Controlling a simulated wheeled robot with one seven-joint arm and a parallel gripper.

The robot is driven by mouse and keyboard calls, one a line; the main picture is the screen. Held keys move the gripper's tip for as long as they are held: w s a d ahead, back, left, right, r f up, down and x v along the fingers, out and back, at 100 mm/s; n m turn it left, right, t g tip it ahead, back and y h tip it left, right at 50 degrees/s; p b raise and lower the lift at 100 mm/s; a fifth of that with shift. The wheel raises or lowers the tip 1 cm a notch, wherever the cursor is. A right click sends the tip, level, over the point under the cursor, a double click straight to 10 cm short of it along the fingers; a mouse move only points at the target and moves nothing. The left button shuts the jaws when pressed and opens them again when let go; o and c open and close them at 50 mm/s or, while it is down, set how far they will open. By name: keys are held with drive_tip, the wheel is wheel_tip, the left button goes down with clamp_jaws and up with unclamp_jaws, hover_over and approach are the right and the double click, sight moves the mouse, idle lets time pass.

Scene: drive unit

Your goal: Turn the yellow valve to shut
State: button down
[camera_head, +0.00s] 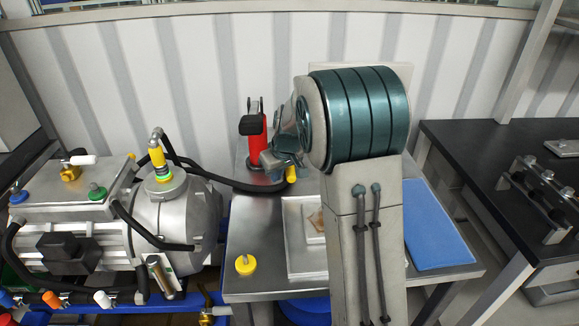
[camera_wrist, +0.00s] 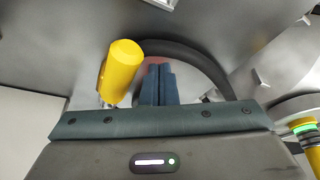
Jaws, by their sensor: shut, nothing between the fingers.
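A yellow cylindrical handle (camera_wrist: 123,68), which looks like the valve's, stands just left of my gripper's fingers in the wrist view. In the head view a yellow piece (camera_head: 291,174) shows just below my gripper (camera_head: 272,163), over the steel table; it seems to be the same handle. My gripper's two blue-grey fingers (camera_wrist: 158,84) are together with nothing between them. They are beside the handle, not around it; I cannot tell whether they touch it. My arm hides the valve body and its mounting in the head view.
A red upright device (camera_head: 254,130) with a black top stands behind my gripper, with a black hose beside it. A silver drive unit (camera_head: 170,215) with a yellow-topped fitting (camera_head: 157,152) is at left. A yellow knob (camera_head: 245,265), a pale tray (camera_head: 305,271) and a blue mat (camera_head: 432,228) lie on the table.

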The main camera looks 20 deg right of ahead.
sight(294, 174)
drive_tip(key=shift+s+d, duration=0.4)
drive_tip(key=shift+d+b, duration=0.1)
drive_tip(key=shift+b, duration=0.2)
drive_tip(key=shift+s+d+b, duration=0.3)
drive_tip(key=shift+s+d, duration=0.1)
drive_tip(key=shift+d, duration=0.35)
drive_tip(key=shift+s+d+b, duration=0.2)
drive_tip(key=shift+d+b, duration=0.15)
drive_tip(key=shift+d, duration=0.4)
drive_tip(key=shift+d+b, duration=0.3)
drive_tip(key=shift+d, duration=0.55)
